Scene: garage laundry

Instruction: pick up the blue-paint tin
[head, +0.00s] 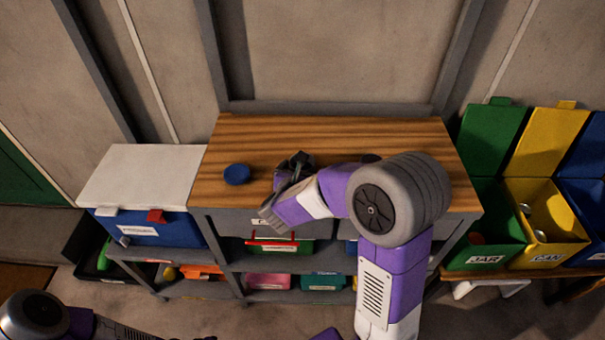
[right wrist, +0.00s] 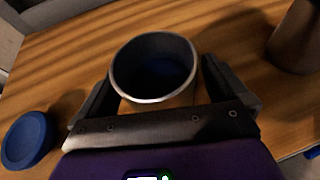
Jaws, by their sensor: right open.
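The paint tin (right wrist: 153,66) is a lidless metal cylinder with dark blue paint inside, standing on the wooden bench top. In the right wrist view it is between the two dark fingers of my right gripper (right wrist: 159,76), one on each side. The fingers look open, with a small gap at the rim. In the head view my right gripper (head: 296,166) is low over the bench and largely hides the tin. A round blue lid (head: 237,174) lies left of the gripper; it also shows in the right wrist view (right wrist: 28,140). My left gripper is out of view.
A dark cylinder (right wrist: 297,38) stands right of the tin. Left of the bench is a blue box with a white top (head: 143,177). Green, yellow and blue bins (head: 541,250) stand at right. Shelves with colored boxes (head: 281,247) are below the bench top (head: 341,128).

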